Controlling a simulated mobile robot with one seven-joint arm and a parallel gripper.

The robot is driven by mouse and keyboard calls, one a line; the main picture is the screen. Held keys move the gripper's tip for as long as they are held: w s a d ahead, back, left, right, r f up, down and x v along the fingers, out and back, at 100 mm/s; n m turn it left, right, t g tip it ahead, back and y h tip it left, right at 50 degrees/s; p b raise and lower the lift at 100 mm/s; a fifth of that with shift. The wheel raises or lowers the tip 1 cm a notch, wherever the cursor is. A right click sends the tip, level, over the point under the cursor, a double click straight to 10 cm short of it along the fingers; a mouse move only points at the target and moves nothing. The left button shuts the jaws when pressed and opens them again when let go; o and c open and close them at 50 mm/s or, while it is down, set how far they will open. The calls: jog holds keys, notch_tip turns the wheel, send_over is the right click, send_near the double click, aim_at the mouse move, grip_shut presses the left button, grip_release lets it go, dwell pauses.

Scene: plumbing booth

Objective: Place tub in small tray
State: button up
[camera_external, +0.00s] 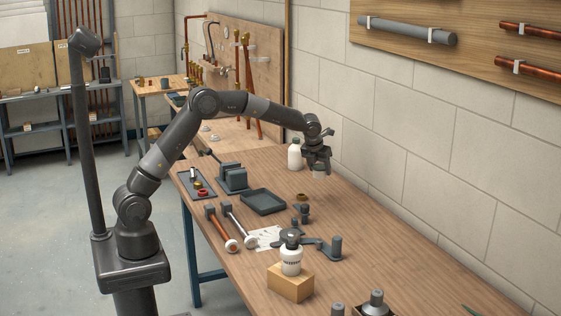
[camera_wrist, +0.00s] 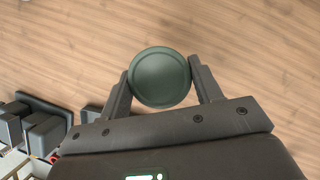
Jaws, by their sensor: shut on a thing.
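The tub (camera_wrist: 160,77) is a round, grey-green thing with its lid or top facing the wrist camera. My gripper (camera_wrist: 162,85) is shut on it, one finger at each side. In the external view my gripper (camera_external: 318,158) holds the tub (camera_external: 319,173) above the far right part of the bench, apart from the trays. An empty dark, shallow tray (camera_external: 263,202) lies on the bench, to the left of and nearer than the gripper. A narrower dark tray (camera_external: 184,182) farther left holds small parts. I cannot tell which is the small tray.
A white bottle (camera_external: 294,155) stands close behind my gripper. A dark vise (camera_external: 232,178) stands left of the empty tray. Two mallet-like tools (camera_external: 238,228), small dark fittings (camera_external: 303,215) and a bottle on a wooden block (camera_external: 290,284) are nearer. The wall bounds the right.

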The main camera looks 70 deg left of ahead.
jog(key=s+d+n+g+y, duration=0.1)
jog(key=s+d+n+g, duration=0.1)
jog(key=s+n, duration=0.8)
jog(key=s+d+n+g+y, duration=0.1)
jog(key=s+d+n+g, duration=0.2)
jog(key=s, duration=1.2)
send_over(261, 202)
jog(key=d, duration=0.2)
jog(key=shift+n, duration=0.4)
notch_tip(261, 202, down, 6)
jog(key=shift+w+a+f, duration=0.1)
jog(key=shift+w, duration=0.05)
jog(key=shift+f, duration=2)
jog(key=o, duration=1)
jog(key=shift+f, duration=0.15)
